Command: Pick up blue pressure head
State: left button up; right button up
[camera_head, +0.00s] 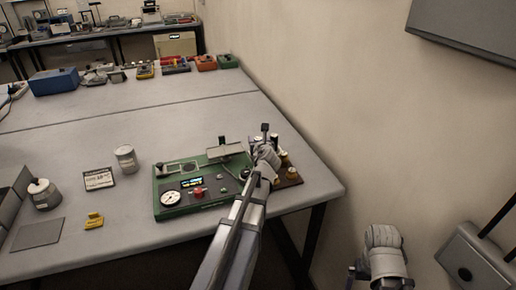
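No blue pressure head can be made out in the head view. A brown stand (290,182) with several small pale and brass-coloured pieces sits at the table's right edge, partly hidden by my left arm. My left gripper (266,137) is over the back of this stand, just right of the green device. Small dark parts show at its tip. I cannot tell whether its fingers are open or shut, or whether they hold anything. My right gripper (357,275) is low at the bottom right, off the table, and its fingers are unclear.
The green device (168,207) has a gauge, a display and a red knob. A white jar (126,158), a label card (98,179), a yellow piece (94,220) and a lidded jar (44,194) stand left. A blue box (54,82) is far back. The wall is close on the right.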

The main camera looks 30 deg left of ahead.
aim_at(258, 138)
pick_arm(q)
grip_shut()
dwell(0.6)
notch_tip(258, 138, up, 10)
jog(key=p, duration=1)
